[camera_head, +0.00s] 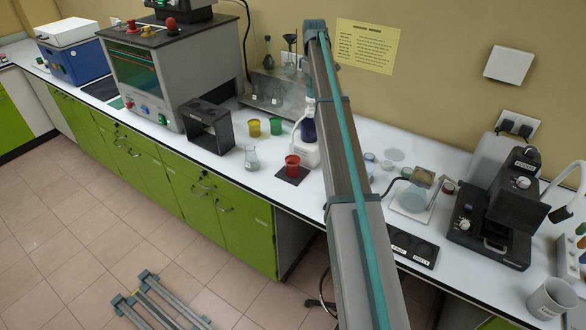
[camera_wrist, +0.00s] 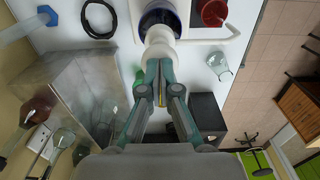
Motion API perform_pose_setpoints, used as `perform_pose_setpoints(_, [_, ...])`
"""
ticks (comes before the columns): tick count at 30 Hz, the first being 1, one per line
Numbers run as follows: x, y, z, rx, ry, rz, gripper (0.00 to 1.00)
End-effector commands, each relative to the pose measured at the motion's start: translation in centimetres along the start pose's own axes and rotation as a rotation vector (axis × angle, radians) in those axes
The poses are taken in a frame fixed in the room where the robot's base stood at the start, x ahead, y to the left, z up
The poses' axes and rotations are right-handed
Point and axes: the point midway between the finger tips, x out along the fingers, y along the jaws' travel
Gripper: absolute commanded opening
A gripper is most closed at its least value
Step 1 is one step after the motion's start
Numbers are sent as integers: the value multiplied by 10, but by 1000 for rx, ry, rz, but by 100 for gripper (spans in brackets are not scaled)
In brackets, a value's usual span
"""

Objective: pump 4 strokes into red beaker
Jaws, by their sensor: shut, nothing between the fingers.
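The red beaker (camera_head: 292,166) stands upright on a small black mat (camera_head: 285,177) on the white bench. Beside it is the pump bottle (camera_head: 308,130), dark blue with a white base, partly hidden by my arm. Its white pump head (camera_wrist: 160,42) shows in the wrist view, with a curved white spout (camera_wrist: 226,38) reaching toward the red beaker, which also shows there (camera_wrist: 213,12). My gripper (camera_wrist: 160,64) is shut and empty, its fingertips over the near edge of the pump head. I cannot tell whether they touch it. The head view does not show my gripper clearly.
A glass flask (camera_head: 251,158), a yellow beaker (camera_head: 254,128) and a green beaker (camera_head: 276,127) stand left of the pump. A dark open box (camera_head: 209,127) stands farther left. A metal rack (camera_head: 275,95) with glassware is behind. Instruments (camera_head: 497,210) occupy the right.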

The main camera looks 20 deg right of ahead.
Motion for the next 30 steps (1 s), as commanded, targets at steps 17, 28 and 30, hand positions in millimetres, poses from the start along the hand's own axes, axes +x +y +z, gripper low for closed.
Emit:
perform_pose_setpoints(17, [19, -1, 0, 0, -2, -2, 0])
perform_pose_setpoints(28, [14, -1, 1, 0, -2, -3, 0])
perform_pose_setpoints(30, [10, -1, 1, 0, -2, -3, 0])
